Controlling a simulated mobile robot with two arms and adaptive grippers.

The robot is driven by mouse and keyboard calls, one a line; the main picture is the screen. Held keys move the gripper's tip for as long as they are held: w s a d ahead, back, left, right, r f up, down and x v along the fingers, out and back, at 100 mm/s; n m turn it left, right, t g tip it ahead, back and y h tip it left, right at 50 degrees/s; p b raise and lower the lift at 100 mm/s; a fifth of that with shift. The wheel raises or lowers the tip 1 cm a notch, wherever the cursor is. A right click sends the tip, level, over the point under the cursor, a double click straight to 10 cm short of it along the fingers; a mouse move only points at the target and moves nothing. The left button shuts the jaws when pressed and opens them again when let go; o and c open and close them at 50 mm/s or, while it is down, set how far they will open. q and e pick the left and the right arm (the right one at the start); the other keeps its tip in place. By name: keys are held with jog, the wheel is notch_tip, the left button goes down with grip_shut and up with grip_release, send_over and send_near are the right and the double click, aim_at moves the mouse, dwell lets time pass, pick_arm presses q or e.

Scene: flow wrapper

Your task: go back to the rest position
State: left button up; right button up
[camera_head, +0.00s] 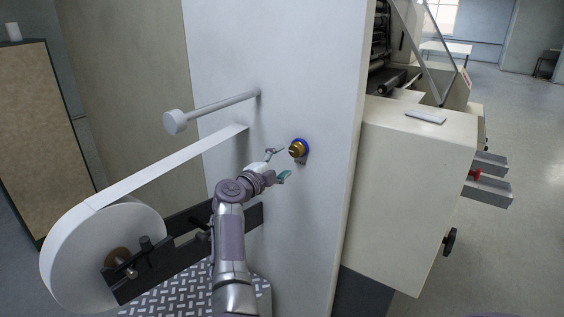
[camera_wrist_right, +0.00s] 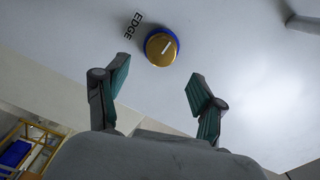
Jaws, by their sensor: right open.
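My right gripper (camera_head: 277,166) is open and empty in front of the machine's pale panel. Its two fingers with teal pads also show in the right wrist view (camera_wrist_right: 158,95). A gold knob (camera_head: 297,149) with a blue ring sits on the panel just beyond the fingertips. In the right wrist view the knob (camera_wrist_right: 160,47) lies ahead of the gap between the fingers, apart from them, with a pale line on its face. The label "EDGE" (camera_wrist_right: 133,25) is beside it. My left gripper is not in view.
A large film roll (camera_head: 75,245) stands at the left, its white web (camera_head: 165,168) running up to the panel. A roller bar (camera_head: 215,110) juts out above the gripper. A cream cabinet (camera_head: 415,190) stands right of the panel. A diamond-plate step (camera_head: 185,297) lies below my arm.

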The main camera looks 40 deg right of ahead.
jog(key=w+a+f+n+t+y, duration=0.1)
jog(key=w+a+f+n+t, duration=0.1)
jog(key=a+f+n+t, duration=0.3)
jog(key=w+a+f+n+t+y, duration=0.2)
jog(key=w+a+f+n+t, duration=0.1)
jog(key=f+n, duration=0.35)
jog(key=s+a+f+n+y, duration=0.4)
jog(key=a+f, duration=0.1)
jog(key=f, duration=0.6)
jog(key=s+a+f+n+y, duration=0.4)
jog(key=a+f+n, duration=0.1)
jog(key=f, duration=0.6)
jog(key=s+a+f+n+y, duration=0.4)
jog(key=f, duration=0.7)
jog(key=s+a+f+n+g+y, duration=0.1)
jog(key=s+a+f+n+g, duration=0.15)
jog(key=s+f, duration=0.65)
jog(key=s+a+f+n+g+y, duration=0.1)
jog(key=s+a+f+g+y, duration=0.15)
jog(key=s+f, duration=0.7)
jog(key=s+d+f+n+g, duration=0.1)
jog(key=s+f+g, duration=0.1)
jog(key=s, duration=1.3)
jog(key=s+d+f+n+g+h, duration=0.1)
jog(key=s+g, duration=0.4)
jog(key=s, duration=1)
notch_tip(320, 180, down, 3)
jog(key=shift+s+r+n, duration=0.15)
jog(key=shift+s+n, duration=0.2)
jog(key=shift+n, duration=0.45)
